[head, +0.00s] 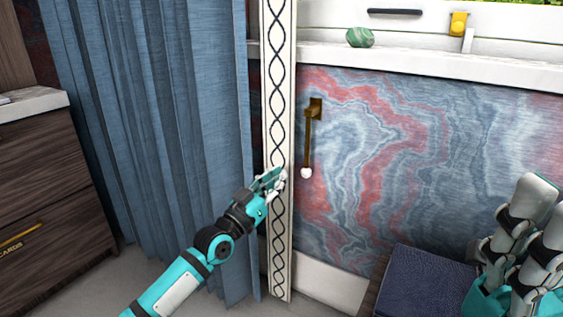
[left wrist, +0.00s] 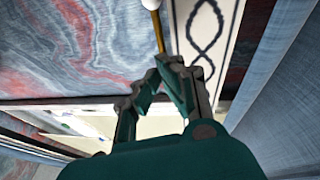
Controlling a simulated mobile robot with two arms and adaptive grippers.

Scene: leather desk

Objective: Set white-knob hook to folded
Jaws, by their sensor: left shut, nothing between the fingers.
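The white-knob hook is a brass bar (head: 308,142) hanging straight down from a brass mount (head: 315,108) on the marbled wall. Its round white knob (head: 306,172) is at the lower end. In the left wrist view, the knob (left wrist: 151,4) is cut by the top edge and a bit of the brass bar (left wrist: 159,34) shows. My left gripper (head: 274,179) is shut and empty, left of the knob and apart from it in the head view. Its fingertips (left wrist: 168,76) meet in the left wrist view. My right gripper is not seen.
A patterned white post (head: 278,80) stands behind my left gripper, with a blue curtain (head: 160,130) left of it. A white ledge (head: 420,62) holds a green stone (head: 360,37). A dark blue box-like surface (head: 425,283) is at lower right. Dark drawers (head: 50,190) stand far left.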

